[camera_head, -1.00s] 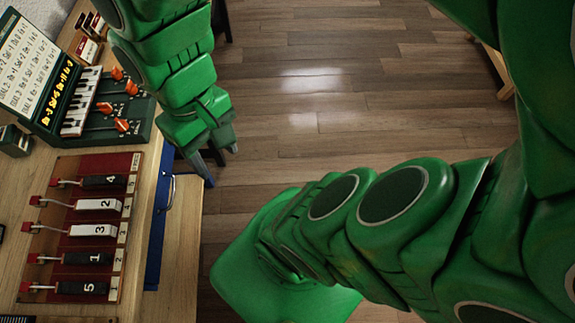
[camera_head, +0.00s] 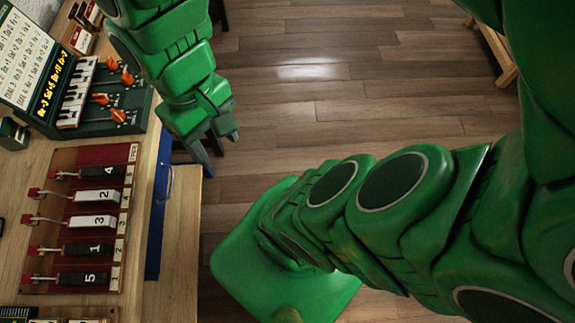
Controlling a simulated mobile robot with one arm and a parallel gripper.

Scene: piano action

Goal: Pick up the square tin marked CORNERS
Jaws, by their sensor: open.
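I cannot make out a square tin marked CORNERS in this view. A small dark box (camera_head: 13,133) stands at the left edge, cut off by the frame, and I can read no marking on it. My gripper (camera_head: 217,150) hangs at upper centre-left, open and empty. It appears just beyond the bench's right edge, over the floor side, apart from everything on the bench.
A wooden bench (camera_head: 25,185) fills the left side. It bears a red board (camera_head: 66,219) with numbered keys and a green console (camera_head: 128,92) with piano keys and orange knobs. A blue drawer front (camera_head: 160,205) faces the open wooden floor (camera_head: 340,105).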

